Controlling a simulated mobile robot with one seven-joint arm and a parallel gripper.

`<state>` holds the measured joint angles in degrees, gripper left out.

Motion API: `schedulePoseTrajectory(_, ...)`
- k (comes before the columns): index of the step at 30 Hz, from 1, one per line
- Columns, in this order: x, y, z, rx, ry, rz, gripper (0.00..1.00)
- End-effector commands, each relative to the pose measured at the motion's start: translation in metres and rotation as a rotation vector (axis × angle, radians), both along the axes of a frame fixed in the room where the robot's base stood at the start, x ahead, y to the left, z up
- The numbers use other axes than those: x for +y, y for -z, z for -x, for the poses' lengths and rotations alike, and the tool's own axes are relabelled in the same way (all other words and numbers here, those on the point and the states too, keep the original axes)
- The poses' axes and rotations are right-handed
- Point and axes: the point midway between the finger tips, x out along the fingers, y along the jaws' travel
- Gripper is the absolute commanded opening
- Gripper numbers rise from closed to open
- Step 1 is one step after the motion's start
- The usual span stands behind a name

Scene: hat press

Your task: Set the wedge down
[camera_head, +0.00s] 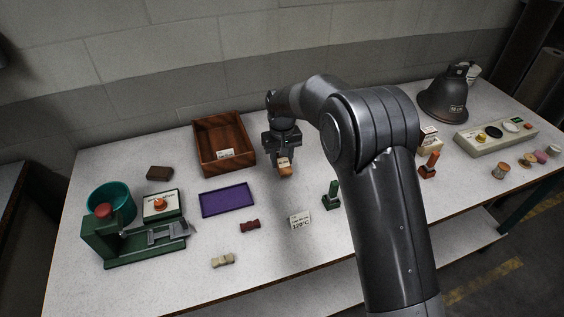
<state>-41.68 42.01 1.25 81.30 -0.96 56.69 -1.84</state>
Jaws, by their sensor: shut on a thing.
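My gripper (284,156) is near the middle of the bench, pointing down. It is shut on a small orange-brown block, the wedge (286,171), which has a pale label at its top. The wedge's lower end appears to be above the white bench top (275,270), but I cannot tell the exact gap. The fingers hide part of the wedge. A purple tray (227,200) lies flat to the left of the wedge and looks empty. A brown wooden box (240,168) stands behind, to the left.
A green device (120,252) with a caliper, a teal bowl (122,198) and a white tray (160,213) stand left. A dark red piece (250,226), beige piece (222,260), sign card (299,221) and green stand (331,197) lie forward. A dark dome (443,98) and control panel (490,139) are right.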

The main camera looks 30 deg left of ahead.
Motion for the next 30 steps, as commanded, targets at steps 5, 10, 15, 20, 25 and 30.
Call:
schedulePoseTrajectory(5,0.0,0.017,0.0,0.001,-0.001,0.001,0.13)
schedulePoseTrajectory(10,0.0,0.016,0.0,0.0,-0.001,0.0,0.13)
schedulePoseTrajectory(15,0.0,0.019,0.0,0.001,0.0,0.001,0.38)
schedulePoseTrajectory(20,-0.001,0.019,0.0,0.001,0.0,0.001,0.51)
schedulePoseTrajectory(25,0.0,0.019,0.0,0.0,0.0,0.0,0.58)
schedulePoseTrajectory(30,0.0,0.017,0.0,0.0,0.0,0.0,0.58)
